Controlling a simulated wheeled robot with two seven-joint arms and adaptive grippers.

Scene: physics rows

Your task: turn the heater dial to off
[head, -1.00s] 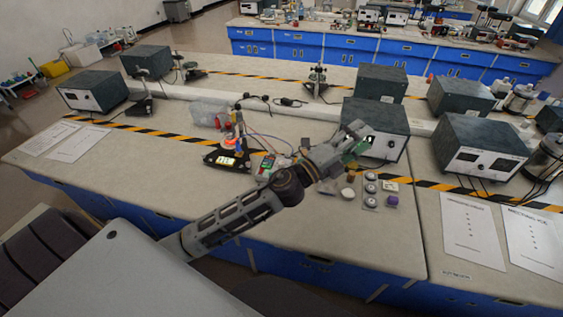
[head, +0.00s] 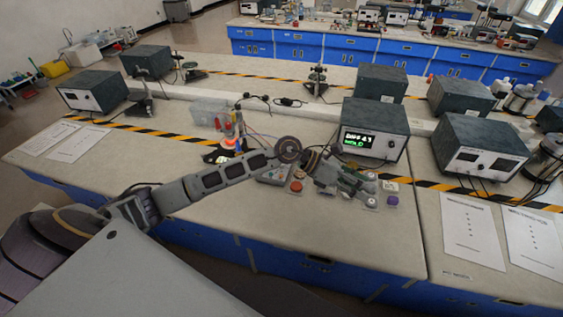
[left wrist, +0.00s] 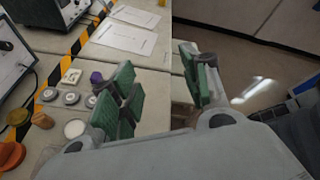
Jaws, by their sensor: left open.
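The glowing orange part (head: 229,143) of what looks like a small heater shows at the bench's middle left, in the head view. My left arm now covers much of its base, and I cannot make out a dial on it. My left gripper (head: 358,184), with green pads, is above the bench to the right of it, over a group of small round pieces. In the left wrist view the gripper's pads (left wrist: 157,90) are wide apart with nothing between them. My right gripper is not in view.
A grey instrument box with a lit green display (head: 357,140) stands just behind my gripper. A red round piece (head: 296,186) and a purple piece (head: 393,201) lie on the bench. A clear plastic tub (head: 208,111) stands behind the heater.

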